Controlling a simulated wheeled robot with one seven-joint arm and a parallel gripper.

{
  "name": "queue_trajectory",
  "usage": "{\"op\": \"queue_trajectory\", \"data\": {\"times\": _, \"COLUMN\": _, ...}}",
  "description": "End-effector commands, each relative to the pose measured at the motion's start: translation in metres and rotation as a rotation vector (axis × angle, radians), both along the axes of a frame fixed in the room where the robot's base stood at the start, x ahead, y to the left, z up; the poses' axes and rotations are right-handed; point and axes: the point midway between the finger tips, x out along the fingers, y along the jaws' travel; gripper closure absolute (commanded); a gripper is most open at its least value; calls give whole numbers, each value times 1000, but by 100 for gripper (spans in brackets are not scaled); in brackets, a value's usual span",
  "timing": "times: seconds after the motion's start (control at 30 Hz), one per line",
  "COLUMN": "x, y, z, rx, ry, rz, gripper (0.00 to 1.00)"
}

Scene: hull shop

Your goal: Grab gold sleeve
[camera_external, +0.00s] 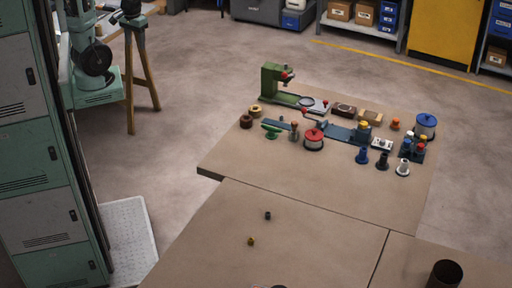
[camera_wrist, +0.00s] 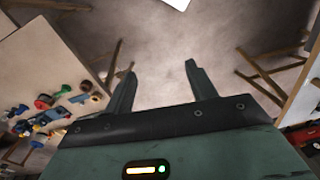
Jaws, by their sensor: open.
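A small gold piece (camera_external: 251,240), which looks like the gold sleeve, stands on the bare near part of the brown table in the external view. A small dark piece (camera_external: 267,215) stands a little behind it and to its right. My gripper (camera_wrist: 161,68) shows in the wrist view with its two fingers spread apart and nothing between them. The gold piece cannot be made out in the wrist view. My gripper cannot be made out in the external view, so its distance from the gold piece is unclear.
A green machine (camera_external: 272,84), a red-topped container (camera_external: 313,139), a blue-lidded container (camera_external: 426,125) and several small parts crowd the table's far section. A dark open cylinder (camera_external: 445,274) stands at the near right. The table (camera_external: 300,245) around the gold piece is mostly clear.

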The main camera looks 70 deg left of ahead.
Motion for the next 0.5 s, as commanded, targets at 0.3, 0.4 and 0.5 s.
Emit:
{"op": "queue_trajectory", "data": {"times": 0.3, "x": 1, "y": 0, "z": 0, "rx": 0, "ry": 0, "rz": -1, "gripper": 58}}
{"op": "queue_trajectory", "data": {"times": 0.4, "x": 4, "y": 0, "z": -1, "rx": 3, "ry": 6, "rz": -21, "gripper": 58}}
{"op": "queue_trajectory", "data": {"times": 0.5, "x": 18, "y": -2, "z": -7, "rx": 17, "ry": 34, "rz": -114, "gripper": 58}}
